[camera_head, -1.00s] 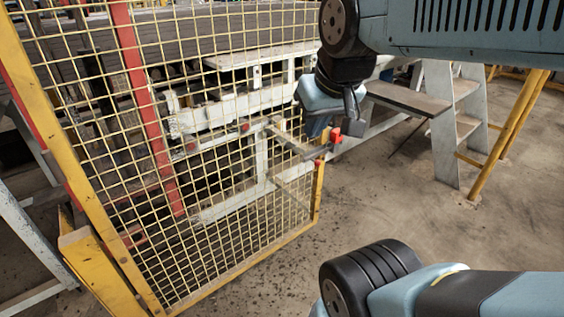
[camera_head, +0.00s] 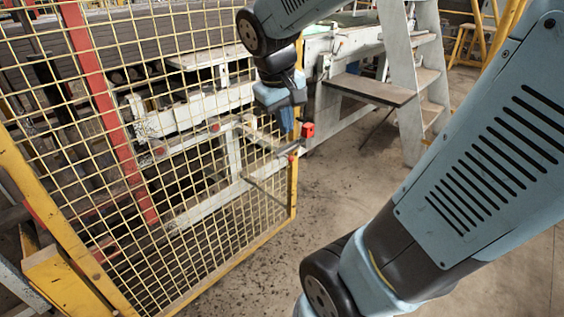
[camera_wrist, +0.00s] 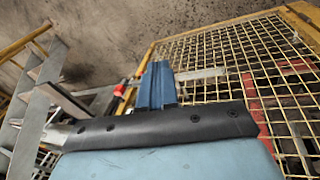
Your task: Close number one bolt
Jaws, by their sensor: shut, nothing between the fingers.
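A yellow mesh gate (camera_head: 205,120) stands on the left. A grey bolt bar (camera_head: 278,144) with a red end (camera_head: 308,130) sits at its right-hand post. My gripper (camera_head: 288,120) hangs in front of the upper right edge of the gate, beside the red end and just left of it; I cannot tell whether they touch. In the wrist view my blue fingers (camera_wrist: 157,85) are together and empty. The mesh gate (camera_wrist: 235,60) lies to their right there, and the red piece (camera_wrist: 119,90) is to their left. No number label is legible.
Grey steps (camera_head: 400,95) with a dark tread stand behind to the right. White machine frames (camera_head: 185,110) lie behind the mesh. The concrete floor (camera_head: 330,205) right of the gate is clear.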

